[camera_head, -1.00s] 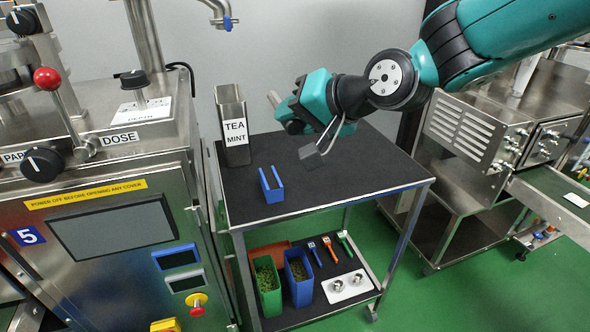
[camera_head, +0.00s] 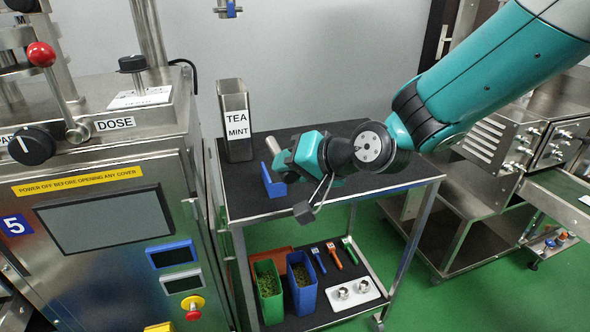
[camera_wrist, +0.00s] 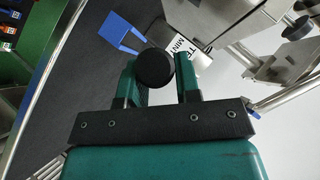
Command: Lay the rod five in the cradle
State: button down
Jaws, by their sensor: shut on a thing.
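In the wrist view the rod's dark round end (camera_wrist: 155,68) sits between the two fingers of my gripper (camera_wrist: 158,78). No number on the rod can be read. The blue cradle (camera_head: 272,186), with two upright sides, stands on the dark table top, partly hidden behind my gripper. In the wrist view the cradle (camera_wrist: 122,36) is empty and lies apart from the rod, beyond it and to the left.
A steel TEA MINT canister (camera_head: 235,122) stands at the table's back left. The dose machine (camera_head: 110,215) borders the table (camera_head: 330,195) on the left. The lower shelf holds green (camera_head: 268,290) and blue (camera_head: 301,282) bins and several small tools. The table's right side is clear.

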jog(key=w+f+b, duration=0.1)
jog(key=f, duration=0.1)
jog(key=w+a+f+b, duration=0.1)
jog(key=w+f, duration=0.1)
jog(key=shift+w, duration=0.25)
jog(key=shift+f+b, duration=1.05)
jog(key=shift+c, duration=0.8)
grip_release()
jog(key=shift+f, duration=0.1)
jog(key=p+v, duration=0.1)
jog(key=v, duration=0.8)
jog(key=shift+p, duration=0.3)
